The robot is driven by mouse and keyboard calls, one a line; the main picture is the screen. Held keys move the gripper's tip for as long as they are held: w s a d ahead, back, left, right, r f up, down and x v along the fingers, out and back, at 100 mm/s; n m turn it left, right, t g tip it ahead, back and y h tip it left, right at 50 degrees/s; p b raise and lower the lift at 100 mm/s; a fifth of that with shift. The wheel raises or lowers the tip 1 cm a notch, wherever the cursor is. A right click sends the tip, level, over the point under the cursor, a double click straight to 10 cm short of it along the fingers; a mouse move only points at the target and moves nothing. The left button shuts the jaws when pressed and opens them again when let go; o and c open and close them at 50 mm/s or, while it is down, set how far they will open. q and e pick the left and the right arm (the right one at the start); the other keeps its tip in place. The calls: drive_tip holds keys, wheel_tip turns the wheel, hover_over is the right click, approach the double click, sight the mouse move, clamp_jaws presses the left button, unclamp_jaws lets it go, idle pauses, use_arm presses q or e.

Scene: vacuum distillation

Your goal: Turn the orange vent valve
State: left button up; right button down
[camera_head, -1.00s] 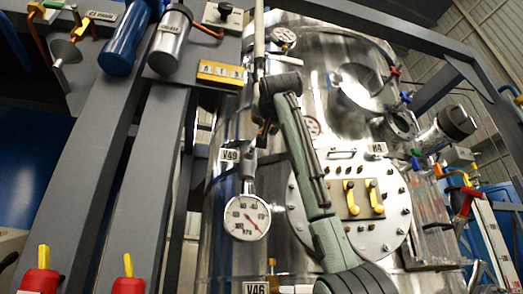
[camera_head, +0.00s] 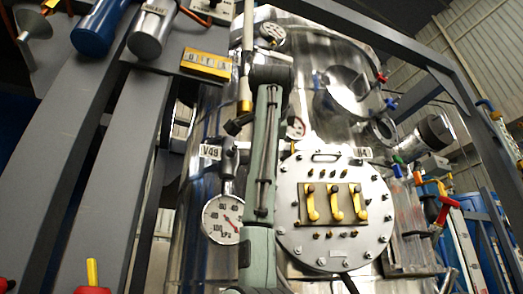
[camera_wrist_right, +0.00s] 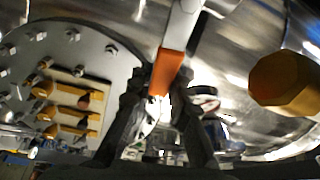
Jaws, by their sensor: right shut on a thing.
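The orange vent valve handle (camera_wrist_right: 168,72) hangs in the upper middle of the right wrist view, orange at its lower end and pale metal above. My right gripper (camera_wrist_right: 165,92) has one dark finger on each side of it and is shut on its orange end. In the head view my right arm rises through the middle. My left gripper is in neither view.
A shiny metal vessel stands behind, with a round bolted plate (camera_head: 335,240) carrying three yellow handles. Grey frame beams (camera_head: 60,150) stand at left. A yellow-orange knob (camera_wrist_right: 285,83) is right of the gripper.

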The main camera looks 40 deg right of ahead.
drive_tip(key=shift+f+m, duration=0.2)
drive_tip(key=shift+m, duration=0.1)
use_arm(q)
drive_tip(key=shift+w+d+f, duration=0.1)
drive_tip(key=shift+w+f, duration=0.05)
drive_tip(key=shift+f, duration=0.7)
use_arm(e)
drive_tip(key=shift+f+m+g+y, duration=0.3)
drive_tip(key=shift+f+m+g, duration=0.1)
drive_tip(key=shift+f+m, duration=0.3)
drive_tip(key=c, duration=1.4)
unclamp_jaws()
drive_tip(key=shift+r, duration=0.1)
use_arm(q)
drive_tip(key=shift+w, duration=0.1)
use_arm(e)
drive_tip(key=shift+s, duration=0.1)
drive_tip(key=v, duration=1.2)
drive_tip(key=shift+d, duration=0.1)
